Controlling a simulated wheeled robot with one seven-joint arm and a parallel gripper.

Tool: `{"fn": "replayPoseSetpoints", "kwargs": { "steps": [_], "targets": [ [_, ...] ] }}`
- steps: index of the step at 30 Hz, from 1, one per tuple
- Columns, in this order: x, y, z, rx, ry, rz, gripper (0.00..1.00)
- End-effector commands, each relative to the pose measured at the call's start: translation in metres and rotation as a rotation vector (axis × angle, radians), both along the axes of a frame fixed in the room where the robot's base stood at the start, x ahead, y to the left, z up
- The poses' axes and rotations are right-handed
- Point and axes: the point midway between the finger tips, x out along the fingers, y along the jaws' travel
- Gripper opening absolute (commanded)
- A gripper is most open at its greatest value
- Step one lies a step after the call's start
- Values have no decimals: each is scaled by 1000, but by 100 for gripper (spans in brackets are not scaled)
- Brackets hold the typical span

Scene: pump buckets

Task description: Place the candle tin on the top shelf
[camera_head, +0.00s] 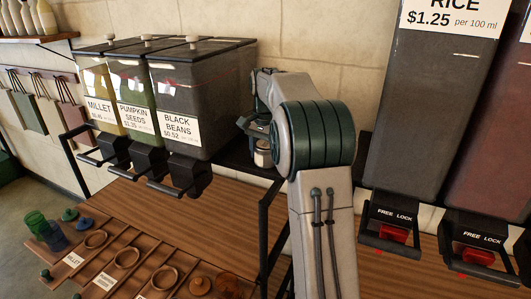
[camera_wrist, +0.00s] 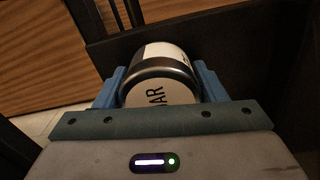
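A small round tin with a metal rim, which I take as the candle tin (camera_wrist: 160,85), sits between the blue fingers of my gripper (camera_wrist: 160,92) in the wrist view. Its pale lid shows letters ending in "AR". The fingers lie against both its sides. In the head view the tin (camera_head: 262,157) shows partly beside my arm, below my gripper (camera_head: 258,135). A dark upper shelf (camera_head: 233,163) runs behind it, between the black beans bin and the rice bin. I cannot tell whether the tin touches the shelf.
The black beans bin (camera_head: 205,85) stands close left of my gripper. The large rice bin (camera_head: 430,110) is to the right of my arm. Below is a wooden counter (camera_head: 150,205) with a slatted rack, rings, blue and green cups. A black shelf frame (camera_head: 265,225) rises near my arm.

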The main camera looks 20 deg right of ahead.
Motion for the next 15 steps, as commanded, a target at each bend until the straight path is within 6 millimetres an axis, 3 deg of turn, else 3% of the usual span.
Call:
{"fn": "replayPoseSetpoints", "kwargs": {
  "steps": [2,10,15],
  "targets": [
    [0,0,0,0,0,0,84],
    [0,0,1,0,0,0,84],
    [1,0,13,0,-1,0,84]
  ]
}}
